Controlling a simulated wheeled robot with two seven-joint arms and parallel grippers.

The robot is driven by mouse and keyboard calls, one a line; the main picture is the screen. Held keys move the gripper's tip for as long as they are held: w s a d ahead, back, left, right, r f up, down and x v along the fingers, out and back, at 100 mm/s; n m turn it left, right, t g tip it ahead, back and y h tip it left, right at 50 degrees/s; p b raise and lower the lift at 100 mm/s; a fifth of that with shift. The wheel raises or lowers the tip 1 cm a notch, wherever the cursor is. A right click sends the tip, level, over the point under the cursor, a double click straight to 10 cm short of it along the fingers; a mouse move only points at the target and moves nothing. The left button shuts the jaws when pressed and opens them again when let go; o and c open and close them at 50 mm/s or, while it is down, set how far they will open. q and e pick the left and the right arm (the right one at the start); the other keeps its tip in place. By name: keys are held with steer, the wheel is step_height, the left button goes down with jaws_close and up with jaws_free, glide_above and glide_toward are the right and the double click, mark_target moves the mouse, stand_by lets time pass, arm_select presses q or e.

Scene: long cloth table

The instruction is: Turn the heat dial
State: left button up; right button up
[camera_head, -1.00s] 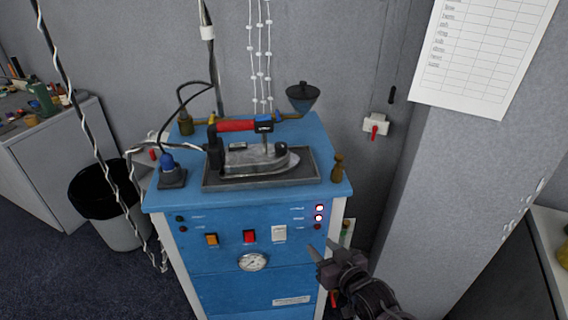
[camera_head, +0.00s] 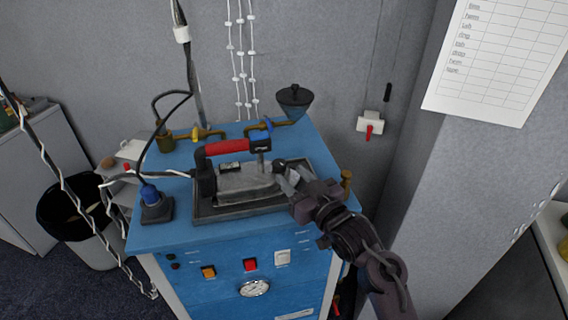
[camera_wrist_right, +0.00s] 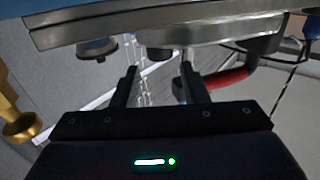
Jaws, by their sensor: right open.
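A grey iron (camera_head: 245,182) with a red handle (camera_head: 228,147) lies in a dark tray on the blue cabinet. A small dark round knob (camera_head: 279,167) sits at the iron's right end; it looks like the heat dial. My right gripper (camera_head: 287,178) is open, with its fingertips close beside this knob and partly over the iron's end. I cannot tell whether they touch. In the right wrist view, the scene appears upside down. The open fingers of my right gripper (camera_wrist_right: 160,72) show there, with the red handle (camera_wrist_right: 228,82) beyond. My left gripper is not in view.
A brass-brown post (camera_head: 346,180) is right of my gripper. The cabinet front has a red switch (camera_head: 250,265) and gauge (camera_head: 255,288). A wall stands close right.

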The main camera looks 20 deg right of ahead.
mark_target(281, 168)
steer(key=x, duration=0.3)
steer(key=shift+p, duration=0.3)
steer(key=shift+w+a+f, duration=0.15)
steer(key=shift+w+a, duration=0.05)
steer(key=shift+w, duration=0.4)
steer(key=c, duration=0.7)
steer(key=shift+a+m+t+h, duration=0.15)
steer(key=shift+m+h, duration=0.35)
steer(key=shift+h, duration=0.25)
steer(key=shift+a+m+t+h, duration=0.15)
steer(key=shift+m+h, duration=0.35)
steer(key=shift+h, duration=0.25)
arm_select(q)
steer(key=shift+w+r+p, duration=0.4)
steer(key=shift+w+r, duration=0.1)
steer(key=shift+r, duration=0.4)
arm_select(e)
steer(key=shift+m+h, duration=0.6)
steer(key=shift+h, duration=0.4)
steer(key=o, duration=0.7)
